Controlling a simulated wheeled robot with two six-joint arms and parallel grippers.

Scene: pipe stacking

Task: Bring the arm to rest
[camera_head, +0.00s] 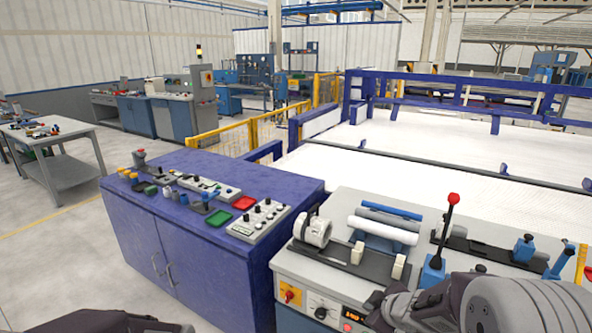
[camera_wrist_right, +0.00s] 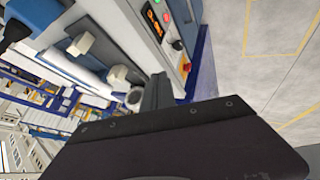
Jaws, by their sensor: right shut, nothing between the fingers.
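My right arm enters the head view at the lower right. Its gripper (camera_head: 378,312) is over the front edge of the grey machine bench, shut and empty. In the right wrist view the shut fingers (camera_wrist_right: 157,90) stick up from the dark gripper body, with nothing held. A white pipe (camera_head: 382,230) lies on the bench, with a blue pipe (camera_head: 392,209) behind it and a grey pipe between them. Part of my left arm shows at the bottom left of the head view, and its fingers cannot be made out.
The grey bench (camera_head: 300,268) carries a white chuck (camera_head: 314,230), cream blocks and a red-knobbed lever (camera_head: 453,200) close to my right arm. A blue cabinet (camera_head: 180,235) with control panels and small trays stands to the left.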

